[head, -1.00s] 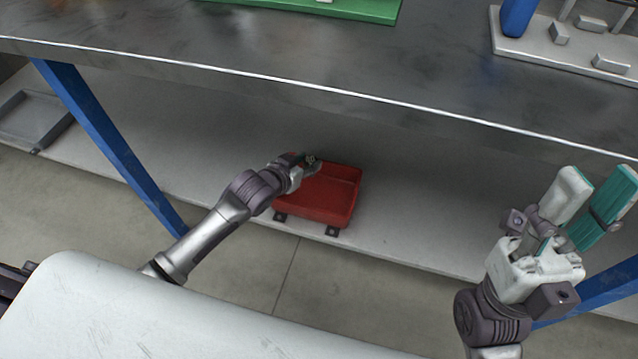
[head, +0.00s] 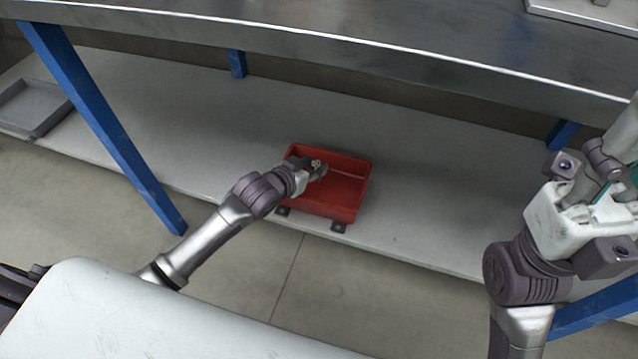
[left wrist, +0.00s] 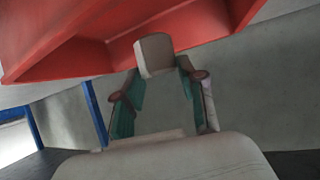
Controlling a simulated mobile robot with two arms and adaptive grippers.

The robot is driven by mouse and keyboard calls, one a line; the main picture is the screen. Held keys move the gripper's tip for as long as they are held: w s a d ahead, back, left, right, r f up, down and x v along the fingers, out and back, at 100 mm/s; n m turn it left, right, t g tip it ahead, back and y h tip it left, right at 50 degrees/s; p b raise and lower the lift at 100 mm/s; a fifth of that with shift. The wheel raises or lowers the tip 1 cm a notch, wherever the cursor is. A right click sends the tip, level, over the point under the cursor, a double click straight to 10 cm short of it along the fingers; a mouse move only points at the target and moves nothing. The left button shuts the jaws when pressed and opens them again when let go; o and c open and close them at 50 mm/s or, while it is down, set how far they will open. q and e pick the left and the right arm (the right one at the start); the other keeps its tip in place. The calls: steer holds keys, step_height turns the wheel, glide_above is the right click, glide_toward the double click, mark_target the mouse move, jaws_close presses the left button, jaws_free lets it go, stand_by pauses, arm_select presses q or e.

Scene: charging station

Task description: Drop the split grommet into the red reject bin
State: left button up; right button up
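The red reject bin (head: 343,207) sits on the lower shelf in the head view. It also fills the top of the left wrist view (left wrist: 230,22). My left gripper (head: 318,168) is over the bin's left part, seen from behind. In the left wrist view its teal-padded fingers stand apart at their bases, but a pale block (left wrist: 153,55) hides how their tips meet. I cannot make out the split grommet in either view. My right gripper (head: 618,165) is at the right edge, far from the bin, its fingertips cut off by the frame; its fingers look apart.
The grey lower shelf (head: 430,190) is clear around the bin. The metal tabletop (head: 330,28) overhangs it. A blue leg (head: 105,130) stands left of my left arm. A grey tray (head: 35,105) lies at the far left of the shelf.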

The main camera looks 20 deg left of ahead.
arm_select(q)
steer(key=o, duration=0.5)
steer(key=shift+c, duration=0.2)
steer(key=v, duration=1.2)
steer(key=shift+f, duration=0.1)
steer(key=shift+s, duration=0.1)
